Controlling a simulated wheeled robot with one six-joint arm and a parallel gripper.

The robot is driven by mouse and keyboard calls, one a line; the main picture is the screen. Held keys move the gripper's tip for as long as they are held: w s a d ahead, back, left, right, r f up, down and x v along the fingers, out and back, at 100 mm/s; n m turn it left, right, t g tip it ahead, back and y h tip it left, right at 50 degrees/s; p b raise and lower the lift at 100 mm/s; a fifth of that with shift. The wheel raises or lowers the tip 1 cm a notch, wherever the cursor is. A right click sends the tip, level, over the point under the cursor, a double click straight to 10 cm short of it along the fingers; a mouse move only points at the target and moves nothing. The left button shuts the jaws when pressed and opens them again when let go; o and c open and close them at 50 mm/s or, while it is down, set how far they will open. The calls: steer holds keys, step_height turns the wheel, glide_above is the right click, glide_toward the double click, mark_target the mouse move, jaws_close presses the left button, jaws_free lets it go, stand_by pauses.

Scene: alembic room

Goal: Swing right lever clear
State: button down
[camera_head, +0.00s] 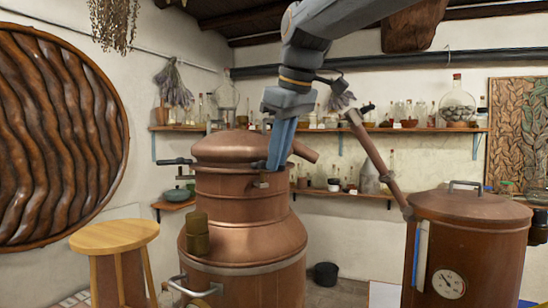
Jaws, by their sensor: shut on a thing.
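The copper still (240,215) stands left of the middle, with its domed lid (225,147) on top. My gripper (275,166) reaches down from above, its blue fingers pointing down at the right front of the lid rim. The fingers are closed on the right lever, which they mostly hide. A small metal clamp piece (261,184) shows just below the fingertips on the still's collar. A dark left lever (177,161) sticks out at the left side of the lid. A short copper spout (304,151) shows just right of the fingers.
A second copper vessel (480,240) with a dial (448,283) stands at the right, a slanted pipe (377,155) rising from it. A wooden stool (114,236) is at the left. Shelves (340,130) of bottles line the back wall. A dark bucket (326,273) sits on the floor.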

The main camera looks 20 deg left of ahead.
steer(key=shift+w+d+n+g+y+p, duration=0.2)
steer(key=shift+w+n+g, duration=0.4)
steer(key=shift+n, duration=0.85)
steer(key=shift+w+a+n+g+y+p, duration=0.2)
steer(key=shift+w+n+g, duration=0.4)
steer(key=shift+n, duration=0.8)
steer(key=shift+w+d+n+g+y+p, duration=0.1)
steer(key=shift+w+n+g+y, duration=0.35)
steer(key=shift+n, duration=1)
steer(key=shift+w, duration=0.15)
steer(key=c, duration=1.8)
jaws_free()
steer(key=shift+o, duration=0.2)
steer(key=b+v, duration=0.2)
steer(key=v, duration=0.6)
steer(key=shift+w, duration=0.1)
